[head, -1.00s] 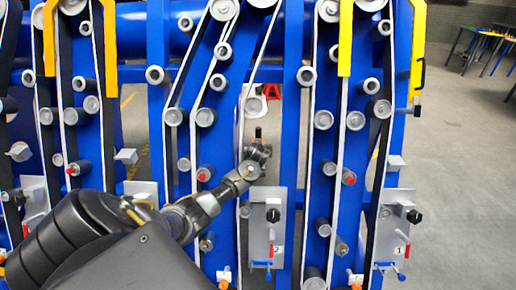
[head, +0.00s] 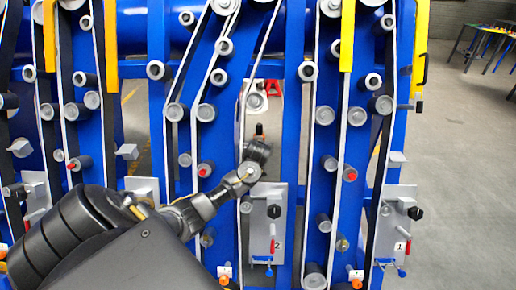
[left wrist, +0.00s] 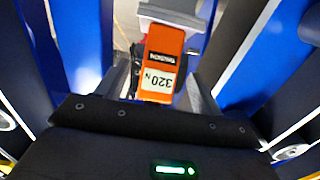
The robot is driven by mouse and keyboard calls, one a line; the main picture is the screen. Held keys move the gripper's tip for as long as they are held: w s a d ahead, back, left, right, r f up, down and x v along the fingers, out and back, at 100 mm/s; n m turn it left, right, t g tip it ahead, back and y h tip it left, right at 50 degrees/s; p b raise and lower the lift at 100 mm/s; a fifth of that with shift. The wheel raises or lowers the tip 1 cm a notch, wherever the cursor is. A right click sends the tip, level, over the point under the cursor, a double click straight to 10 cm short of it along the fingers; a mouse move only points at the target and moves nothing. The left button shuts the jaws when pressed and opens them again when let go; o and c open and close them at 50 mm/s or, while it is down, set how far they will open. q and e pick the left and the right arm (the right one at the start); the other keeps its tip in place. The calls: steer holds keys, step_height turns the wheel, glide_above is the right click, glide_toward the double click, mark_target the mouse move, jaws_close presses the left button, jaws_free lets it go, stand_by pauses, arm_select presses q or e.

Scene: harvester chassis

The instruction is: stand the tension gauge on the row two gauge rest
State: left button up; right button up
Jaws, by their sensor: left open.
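The tension gauge (left wrist: 162,62) is an orange block with a black band and a white label reading 320 N. In the left wrist view it sits between the two fingers of my left gripper (left wrist: 160,88), which is open. A light grey block (left wrist: 172,14), perhaps the row two gauge rest, shows beyond the gauge. I cannot tell whether they touch. My right gripper is out of view.
Blue frames with rollers and white belts stand close on both sides of my left gripper. A similar grey block (head: 397,158) juts out above the plate marked 1 (head: 393,222). Yellow guards (head: 347,38) hang above. Open floor lies at the right.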

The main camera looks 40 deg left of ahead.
arm_select(q)
steer(key=v, duration=0.7)
stand_by(0.5)
